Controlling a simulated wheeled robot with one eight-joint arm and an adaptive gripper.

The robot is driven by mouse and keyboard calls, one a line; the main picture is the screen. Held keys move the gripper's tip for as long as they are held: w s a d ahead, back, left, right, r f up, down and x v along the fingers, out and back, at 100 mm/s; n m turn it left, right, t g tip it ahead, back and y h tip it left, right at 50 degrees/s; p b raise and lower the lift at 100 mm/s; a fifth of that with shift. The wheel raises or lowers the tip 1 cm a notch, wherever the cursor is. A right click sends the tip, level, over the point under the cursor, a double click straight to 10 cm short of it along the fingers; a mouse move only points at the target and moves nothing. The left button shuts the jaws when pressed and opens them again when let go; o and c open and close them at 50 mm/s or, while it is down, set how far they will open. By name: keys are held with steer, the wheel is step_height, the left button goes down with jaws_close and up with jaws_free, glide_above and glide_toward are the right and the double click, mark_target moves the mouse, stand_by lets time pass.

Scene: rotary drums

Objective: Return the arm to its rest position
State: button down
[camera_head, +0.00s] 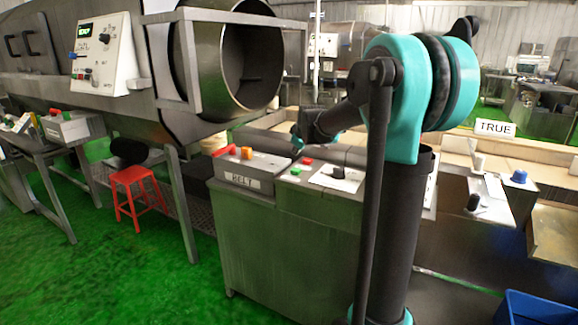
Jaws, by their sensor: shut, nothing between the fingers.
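My arm stands in the right half of the view, with a dark upright link and a large teal elbow. From the elbow, the forearm reaches away to the left over the control desk. The fingers are too small to make out singly, and I cannot tell how far the gripper is above the desk.
A large steel drum (168,75) with a round opening fills the upper left. A red stool (138,195) stands below it. A metal cabinet (265,255) stands in front of my arm. A blue bin (530,308) is at lower right. Green floor (120,285) is clear at lower left.

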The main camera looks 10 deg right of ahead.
steer(key=s+d+f+m+g, duration=0.1)
steer(key=s+f+m, duration=0.2)
steer(key=s+f, duration=0.4)
steer(key=s+d+f+m+g, duration=0.1)
steer(key=s+f, duration=0.6)
steer(key=s, duration=1.3)
steer(key=s+d+f+m+g+h, duration=0.1)
steer(key=s+f+m, duration=0.5)
steer(key=s, duration=0.7)
step_height(320, 180, down, 2)
steer(key=shift+s+d+f+g, duration=0.1)
steer(key=shift+s+d+g, duration=0.3)
steer(key=shift+g, duration=0.6)
steer(key=shift+w+d, duration=0.1)
steer(key=shift+w, duration=0.05)
